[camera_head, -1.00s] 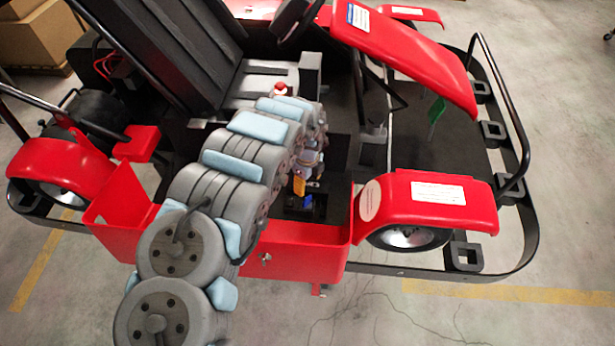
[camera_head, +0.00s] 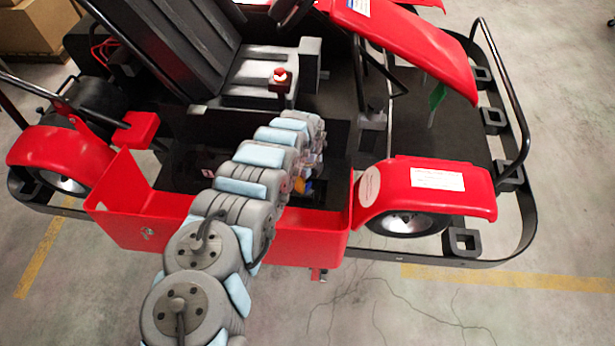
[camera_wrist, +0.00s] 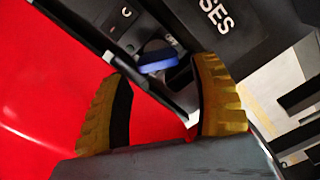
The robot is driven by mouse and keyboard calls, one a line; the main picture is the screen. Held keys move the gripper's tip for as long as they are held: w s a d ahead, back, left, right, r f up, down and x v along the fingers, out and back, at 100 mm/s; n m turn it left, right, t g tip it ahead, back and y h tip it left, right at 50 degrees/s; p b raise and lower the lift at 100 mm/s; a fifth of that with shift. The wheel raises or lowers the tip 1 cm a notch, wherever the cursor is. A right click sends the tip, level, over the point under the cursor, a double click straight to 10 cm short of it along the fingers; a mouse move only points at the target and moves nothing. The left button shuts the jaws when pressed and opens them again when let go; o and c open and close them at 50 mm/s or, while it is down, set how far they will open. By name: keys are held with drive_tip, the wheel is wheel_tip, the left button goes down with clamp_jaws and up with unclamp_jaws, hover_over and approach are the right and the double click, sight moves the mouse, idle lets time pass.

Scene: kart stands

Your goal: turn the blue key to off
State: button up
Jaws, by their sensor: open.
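The blue key (camera_wrist: 158,62) shows in the wrist view, just beyond and between my two yellow fingertips, on a dark panel (camera_wrist: 125,25) with small white markings. My gripper (camera_wrist: 165,95) is open, its fingers on either side of the near end of the key's line. I cannot tell whether either finger touches the key. In the head view my gripper (camera_head: 303,187) is low inside the red kart's side, mostly hidden behind my arm.
The red side panel (camera_head: 300,238) of the kart runs under my arm. A red front fender (camera_head: 430,190) lies to the right. A box with "SES" lettering (camera_wrist: 225,30) is beside the key.

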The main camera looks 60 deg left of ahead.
sight(308, 185)
drive_tip(key=shift+s+f, duration=0.1)
drive_tip(key=shift+f, duration=0.8)
drive_tip(key=shift+f+b, duration=0.4)
drive_tip(key=shift+f, duration=0.95)
drive_tip(key=c, duration=1)
drive_tip(key=shift+o, duration=0.2)
drive_tip(key=n, duration=0.3)
drive_tip(key=shift+n, duration=1.5)
